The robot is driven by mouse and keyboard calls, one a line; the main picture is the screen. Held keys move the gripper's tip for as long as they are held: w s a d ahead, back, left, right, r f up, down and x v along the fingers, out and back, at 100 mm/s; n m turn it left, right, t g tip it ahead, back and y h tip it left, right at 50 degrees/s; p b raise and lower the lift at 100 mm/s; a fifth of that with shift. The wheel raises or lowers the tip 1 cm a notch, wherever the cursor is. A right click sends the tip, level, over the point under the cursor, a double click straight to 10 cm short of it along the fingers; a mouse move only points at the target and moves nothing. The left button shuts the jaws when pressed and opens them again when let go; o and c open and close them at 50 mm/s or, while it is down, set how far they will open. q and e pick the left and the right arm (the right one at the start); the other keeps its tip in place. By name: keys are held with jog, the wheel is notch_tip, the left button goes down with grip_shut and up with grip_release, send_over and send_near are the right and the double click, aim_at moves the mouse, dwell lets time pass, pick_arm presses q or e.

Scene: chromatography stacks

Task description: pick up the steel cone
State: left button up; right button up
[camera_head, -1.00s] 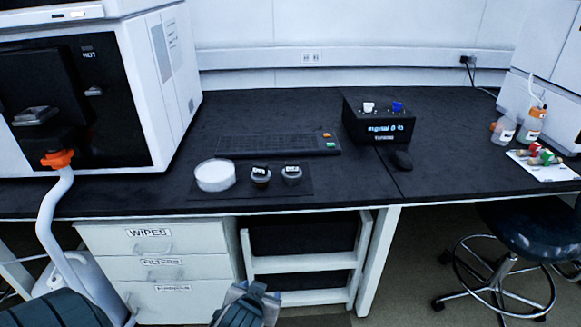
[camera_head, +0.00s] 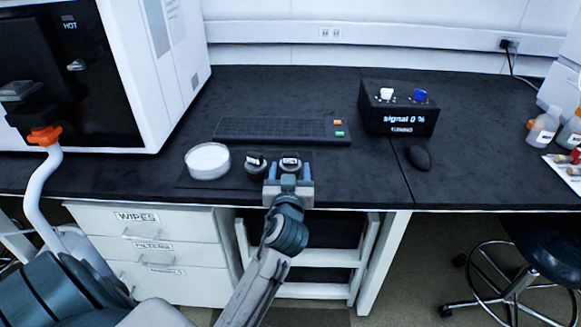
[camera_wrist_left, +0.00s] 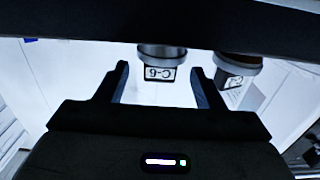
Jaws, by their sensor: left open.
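Two small round cones with white tags stand side by side on a dark mat (camera_head: 222,182) near the bench's front edge. The right one, with a lighter grey metal rim, looks like the steel cone (camera_head: 290,161); the left one (camera_head: 256,164) is darker. My left gripper (camera_head: 289,176) is open and empty, just in front of the right cone and hiding its lower part. In the left wrist view, the grey-rimmed steel cone (camera_wrist_left: 162,51) shows beyond the gap between the open jaws (camera_wrist_left: 159,75). The darker cone (camera_wrist_left: 237,66) is to the right there. My right gripper is not in view.
A white round dish (camera_head: 208,161) stands left of the cones. A keyboard (camera_head: 270,130) lies behind them. A black signal box (camera_head: 399,115) and a mouse (camera_head: 418,157) are to the right. A large white instrument (camera_head: 150,80) fills the left.

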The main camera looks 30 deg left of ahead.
aim_at(290, 161)
pick_arm(q)
jog(key=x, duration=0.4)
jog(key=shift+w+a+r, duration=0.1)
jog(key=shift+w+r, duration=0.05)
jog(key=shift+r, duration=0.05)
jog(key=shift+c, duration=0.4)
jog(key=c, duration=1.1)
jog(key=shift+r, duration=0.2)
